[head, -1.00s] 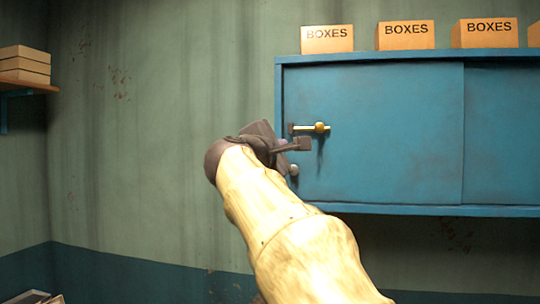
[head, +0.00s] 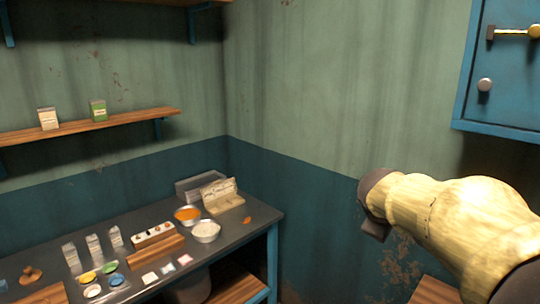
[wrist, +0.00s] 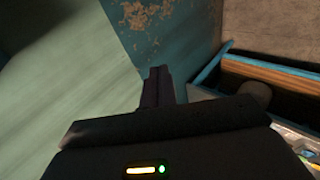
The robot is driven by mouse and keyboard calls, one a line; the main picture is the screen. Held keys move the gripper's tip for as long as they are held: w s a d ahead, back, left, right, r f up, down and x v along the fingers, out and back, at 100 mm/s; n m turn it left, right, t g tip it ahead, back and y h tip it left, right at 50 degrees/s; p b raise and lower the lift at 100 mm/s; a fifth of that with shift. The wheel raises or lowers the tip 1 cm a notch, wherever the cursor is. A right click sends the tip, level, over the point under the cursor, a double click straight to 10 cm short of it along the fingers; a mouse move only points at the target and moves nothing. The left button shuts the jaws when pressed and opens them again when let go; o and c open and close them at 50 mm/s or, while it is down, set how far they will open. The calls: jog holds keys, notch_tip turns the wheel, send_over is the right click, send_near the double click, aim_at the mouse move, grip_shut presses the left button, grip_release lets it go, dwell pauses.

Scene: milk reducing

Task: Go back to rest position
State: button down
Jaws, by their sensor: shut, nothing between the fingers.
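My gripper (wrist: 158,88) shows in the wrist view with its two dark fingers together and nothing between them. In the head view the end of my arm is at the right, in front of the wall, and its dark wrist part (head: 376,205) points down and left; the fingertips are not clear there. It is apart from the blue wall cabinet (head: 505,75) at the upper right, and to the right of the dark table (head: 262,214).
The table holds an orange bowl (head: 188,214), a white bowl (head: 206,231), a wooden block (head: 155,250), small coloured dishes and several cartons. A wall shelf (head: 90,127) holds a white box (head: 48,119) and a green box (head: 97,111). The wall between table and cabinet is bare.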

jog(key=s+a+f+m+g+y, duration=0.2)
jog(key=s+a+f+m, duration=0.2)
jog(key=s+f, duration=0.4)
jog(key=s+a+f+m+g+y, duration=0.3)
jog(key=s+a+f+m, duration=0.2)
jog(key=s+f, duration=0.4)
notch_tip(320, 180, down, 6)
jog(key=shift+a+r, duration=0.25)
jog(key=shift+a, duration=0.55)
